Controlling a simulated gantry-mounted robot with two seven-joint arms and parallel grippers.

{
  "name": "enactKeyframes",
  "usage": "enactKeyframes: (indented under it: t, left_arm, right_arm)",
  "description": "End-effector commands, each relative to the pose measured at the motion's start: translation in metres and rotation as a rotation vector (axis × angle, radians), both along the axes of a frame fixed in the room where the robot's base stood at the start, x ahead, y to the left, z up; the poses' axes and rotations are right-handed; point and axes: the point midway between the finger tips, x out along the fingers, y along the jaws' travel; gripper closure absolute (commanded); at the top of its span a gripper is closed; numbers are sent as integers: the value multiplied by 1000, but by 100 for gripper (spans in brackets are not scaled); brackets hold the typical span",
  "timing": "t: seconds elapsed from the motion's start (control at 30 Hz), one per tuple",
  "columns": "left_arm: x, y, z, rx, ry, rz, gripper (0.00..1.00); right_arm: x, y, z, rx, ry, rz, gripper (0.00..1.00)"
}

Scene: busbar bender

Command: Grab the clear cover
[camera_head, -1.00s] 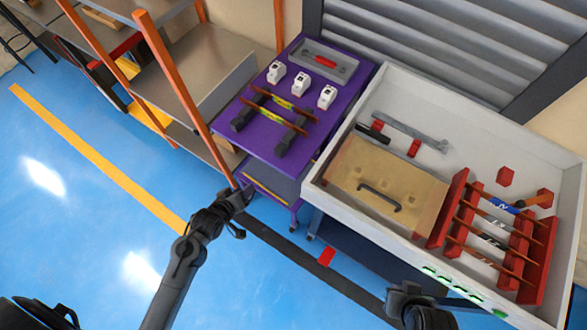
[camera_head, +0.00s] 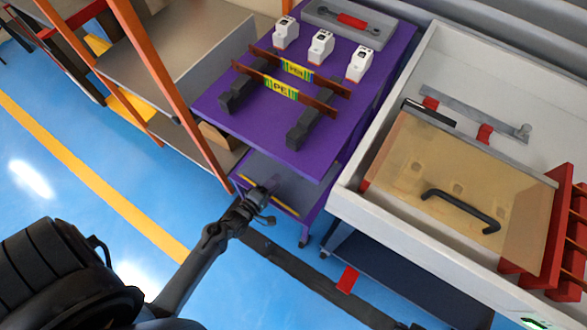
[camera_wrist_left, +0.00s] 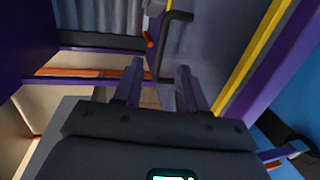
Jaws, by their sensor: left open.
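A see-through tan panel with a black handle, which looks like the clear cover (camera_head: 400,165), lies in the white cabinet on the right. Square shapes show faintly through it. The handle (camera_head: 460,207) stands up near its front edge. My left gripper (camera_head: 268,208) is open and empty, in front of the purple cart's lower level, well left of the panel. In the left wrist view its two fingers (camera_wrist_left: 160,72) are apart. A black bent bar (camera_wrist_left: 166,42) shows beyond them, and I cannot tell whether it is the handle. My right gripper is out of view.
The purple cart (camera_head: 235,125) holds white breakers (camera_head: 320,47), labelled bars on black supports and a grey plate. The white cabinet's wall (camera_head: 400,228) rises around the panel. A red rack (camera_head: 548,240) stands at its right. Shelving with orange posts (camera_head: 150,60) is on the left.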

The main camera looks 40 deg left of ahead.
Motion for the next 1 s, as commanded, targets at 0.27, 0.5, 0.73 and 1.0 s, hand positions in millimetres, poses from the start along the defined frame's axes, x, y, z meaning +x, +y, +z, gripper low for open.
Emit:
enactKeyframes:
  t: [0.27, 0.5, 0.73, 1.0]
  left_arm:
    - [34, 1, -12, -12, -10, 4, 59]
    - [52, 1, -14, -11, -8, 4, 59]
    - [64, 0, -18, -10, -8, 3, 59]
    - [96, -2, -25, -9, -9, 4, 59]
  right_arm:
    - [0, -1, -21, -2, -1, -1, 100]
    - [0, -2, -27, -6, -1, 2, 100]
    - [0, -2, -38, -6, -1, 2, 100]
    - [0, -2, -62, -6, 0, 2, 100]
